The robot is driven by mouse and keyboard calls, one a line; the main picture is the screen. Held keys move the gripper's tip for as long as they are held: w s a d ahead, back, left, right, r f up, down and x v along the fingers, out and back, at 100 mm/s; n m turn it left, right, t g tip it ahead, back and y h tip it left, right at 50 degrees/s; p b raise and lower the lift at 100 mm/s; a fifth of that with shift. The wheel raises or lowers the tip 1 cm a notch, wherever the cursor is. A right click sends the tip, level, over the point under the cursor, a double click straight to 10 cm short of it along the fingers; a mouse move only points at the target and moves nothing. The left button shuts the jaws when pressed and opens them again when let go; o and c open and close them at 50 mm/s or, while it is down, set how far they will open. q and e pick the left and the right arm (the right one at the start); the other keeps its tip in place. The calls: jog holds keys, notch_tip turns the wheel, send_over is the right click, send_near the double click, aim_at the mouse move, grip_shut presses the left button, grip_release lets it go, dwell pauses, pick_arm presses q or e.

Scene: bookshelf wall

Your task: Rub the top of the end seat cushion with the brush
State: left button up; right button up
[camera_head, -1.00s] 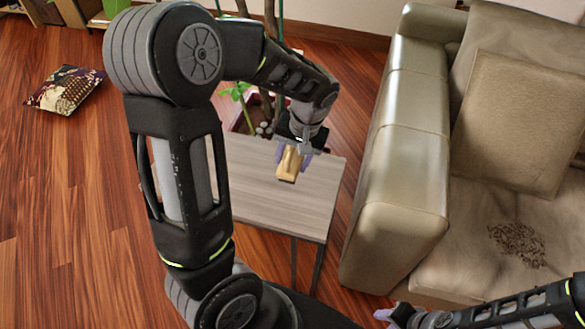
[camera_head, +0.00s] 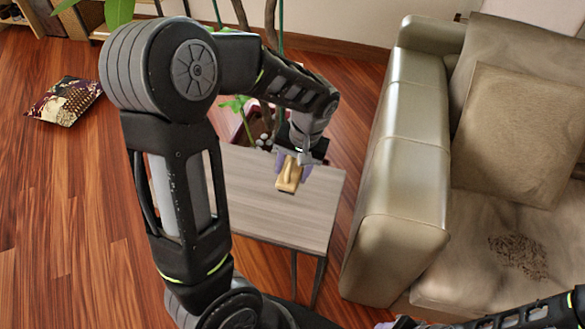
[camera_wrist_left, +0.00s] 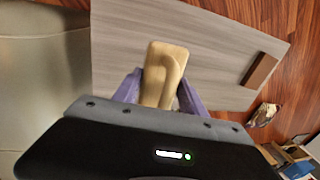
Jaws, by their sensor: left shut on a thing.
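My left gripper (camera_head: 291,169) is shut on the brush (camera_head: 289,179), a tan wooden block, above the small side table. In the left wrist view the brush (camera_wrist_left: 164,72) sits between the two purple fingers (camera_wrist_left: 158,92). The end seat cushion (camera_head: 470,250) of the beige sofa is at the lower right of the head view, with a dark speckled patch (camera_head: 519,256) on its top. The brush is well to the left of the cushion, beyond the armrest. My right gripper (camera_head: 385,326) shows only as a purple bit at the bottom edge.
The sofa armrest (camera_head: 402,170) stands between the side table (camera_head: 320,190) and the seat. A back cushion (camera_head: 515,135) leans behind the seat. A potted plant (camera_head: 240,105) is behind the table. A patterned pillow (camera_head: 64,101) lies on the floor at left.

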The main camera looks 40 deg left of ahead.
pick_arm(q)
jog(key=shift+c, duration=1.2)
jog(key=w+d+r+m, duration=0.3)
jog(key=w+d+r, duration=0.1)
jog(key=w+d, duration=0.7)
jog(key=shift+w+d+r+m+t, duration=0.15)
jog(key=shift+d+r+m+t, duration=0.25)
jog(key=shift+d, duration=0.25)
